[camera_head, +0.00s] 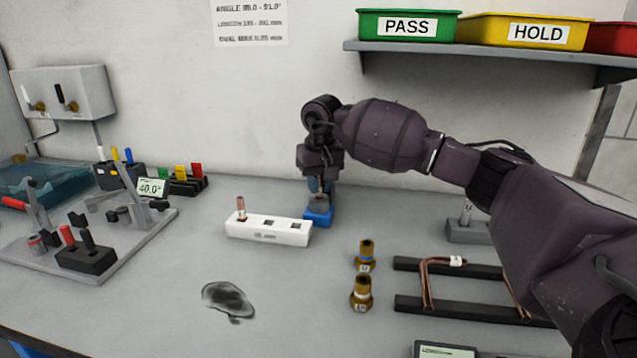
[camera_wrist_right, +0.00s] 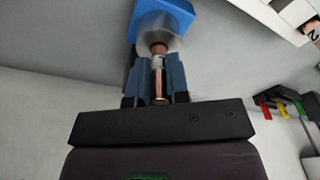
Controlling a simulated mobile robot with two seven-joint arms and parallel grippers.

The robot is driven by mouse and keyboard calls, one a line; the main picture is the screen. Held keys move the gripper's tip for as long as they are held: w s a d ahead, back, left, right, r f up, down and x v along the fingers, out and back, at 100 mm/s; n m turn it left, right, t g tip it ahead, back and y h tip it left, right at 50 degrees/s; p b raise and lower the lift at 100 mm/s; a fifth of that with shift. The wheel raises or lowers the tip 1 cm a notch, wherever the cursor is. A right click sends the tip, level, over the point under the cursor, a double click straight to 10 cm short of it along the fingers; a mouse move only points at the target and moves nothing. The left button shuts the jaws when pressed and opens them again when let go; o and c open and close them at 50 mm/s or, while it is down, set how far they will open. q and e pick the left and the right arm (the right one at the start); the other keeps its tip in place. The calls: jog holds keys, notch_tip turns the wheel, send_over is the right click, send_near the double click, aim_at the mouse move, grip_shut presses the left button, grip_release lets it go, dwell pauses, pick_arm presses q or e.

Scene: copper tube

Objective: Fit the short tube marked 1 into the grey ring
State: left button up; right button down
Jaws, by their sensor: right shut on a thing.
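My right gripper (camera_head: 318,186) points down over the blue block (camera_head: 318,217) that carries the grey ring (camera_head: 319,201). In the right wrist view its blue fingers (camera_wrist_right: 156,82) are shut on a short copper tube (camera_wrist_right: 159,86) with a pale label band. The tube lines up with the grey ring (camera_wrist_right: 157,22), and its far end meets the ring's middle; how deep it sits cannot be told. The blue block (camera_wrist_right: 178,10) shows behind the ring. The number on the tube is not readable. My left gripper is not in view.
A white rack (camera_head: 268,234) with one upright copper tube (camera_head: 241,209) stands just left of the blue block. Two brass fittings (camera_head: 364,258) and a bent copper tube (camera_head: 427,285) on black bars lie to the right. A dark smear (camera_head: 228,298) marks the front bench.

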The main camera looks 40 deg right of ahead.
jog(key=c, duration=1.1)
grip_release()
jog(key=shift+f, duration=0.15)
jog(key=r, duration=0.5)
jog(key=r+p, duration=0.1)
jog(key=r, duration=0.1)
jog(key=shift+s+a+r, duration=0.1)
jog(key=shift+s+r, duration=0.3)
